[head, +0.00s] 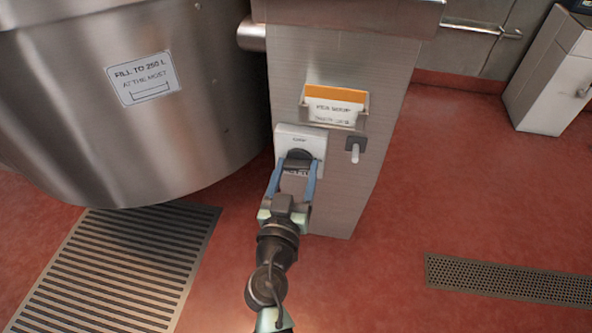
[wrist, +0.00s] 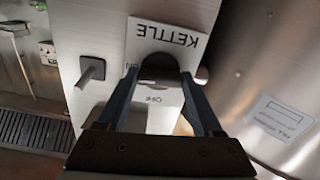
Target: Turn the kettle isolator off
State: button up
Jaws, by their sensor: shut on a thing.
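The kettle isolator (head: 314,137) is a pale plate with a dark round knob (head: 298,155) on the steel column. In the wrist view the plate (wrist: 141,40) appears upside down and reads KETTLE, with the dark knob (wrist: 160,65) below the word. Small lettering that looks like OFF shows between my fingers in that view. My gripper (head: 297,166) has its two blue fingers on either side of the knob, shut on it. The fingers hide the knob's sides, and I cannot tell its exact turn angle.
A card holder (head: 335,110) with an orange-topped card sits above the isolator. A small lever switch (head: 355,149) is just to its right. The large steel kettle (head: 190,60) stands at left. Floor grates (head: 130,265) lie at lower left and right (head: 510,279).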

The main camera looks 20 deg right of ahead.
jog(key=n, duration=0.4)
jog(key=shift+b, duration=0.4)
jog(key=n, duration=0.8)
jog(key=shift+n+p, duration=0.3)
jog(key=shift+p, duration=0.05)
jog(key=n+p, duration=0.1)
jog(key=n, duration=0.3)
jog(key=o, duration=1.4)
jog(key=shift+c, duration=0.2)
